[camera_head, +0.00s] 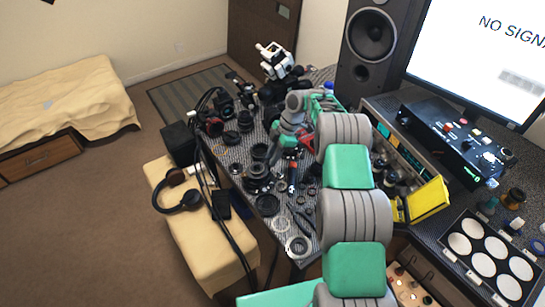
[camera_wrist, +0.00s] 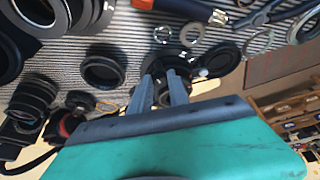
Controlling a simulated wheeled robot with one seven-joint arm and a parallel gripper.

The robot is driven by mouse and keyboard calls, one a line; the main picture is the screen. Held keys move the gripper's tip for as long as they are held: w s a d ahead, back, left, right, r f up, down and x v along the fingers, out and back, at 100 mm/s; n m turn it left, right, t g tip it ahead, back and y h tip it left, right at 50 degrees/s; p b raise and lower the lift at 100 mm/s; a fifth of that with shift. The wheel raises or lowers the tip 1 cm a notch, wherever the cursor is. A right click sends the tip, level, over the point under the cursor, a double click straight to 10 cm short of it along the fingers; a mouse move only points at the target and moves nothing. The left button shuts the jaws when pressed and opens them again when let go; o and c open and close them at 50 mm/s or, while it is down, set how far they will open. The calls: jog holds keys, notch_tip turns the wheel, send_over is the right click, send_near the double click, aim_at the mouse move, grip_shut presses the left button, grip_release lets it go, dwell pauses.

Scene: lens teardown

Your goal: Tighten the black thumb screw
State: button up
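My gripper (camera_wrist: 165,72) shows in the wrist view, with its two grey fingers pointing down into a cluster of dark lens parts. The fingertips are close together, with a narrow dark gap between them. A dark ring-shaped part (camera_wrist: 190,62) is right by the tips; I cannot tell whether they touch it. I cannot pick out the black thumb screw for sure; it may be hidden at or between the fingertips. In the head view my arm reaches over the striped table (camera_head: 231,155), and the fingertips are not clear there.
In the wrist view a black ring (camera_wrist: 103,68) lies left of the fingers and a round black cap (camera_wrist: 219,58) to the right.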

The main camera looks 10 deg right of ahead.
grip_shut()
jog(key=shift+f+m+b, duration=0.1)
jog(key=shift+m+b, duration=0.2)
jog(key=shift+b, duration=0.3)
jog(key=m+b, duration=0.1)
jog(key=m+t+b, duration=0.1)
jog(key=b, duration=0.1)
jog(key=shift+s+f+m, duration=0.1)
jog(key=shift+s+m, duration=0.1)
jog(key=shift+m, duration=0.1)
jog(key=shift+s+a+r+m+t+h+b, duration=0.15)
jog(key=shift+m+t+b, duration=0.3)
jog(key=shift+m+b, duration=0.6)
jog(key=shift+s+d+r+m+t+h+b, duration=0.15)
jog(key=shift+m+t+b, duration=0.3)
jog(key=shift+m+b, duration=0.6)
jog(key=shift+a+m, duration=0.1)
jog(key=shift+m, duration=0.2)
jog(key=o, duration=0.5)
grip_release()
jog(key=shift+f, duration=0.1)
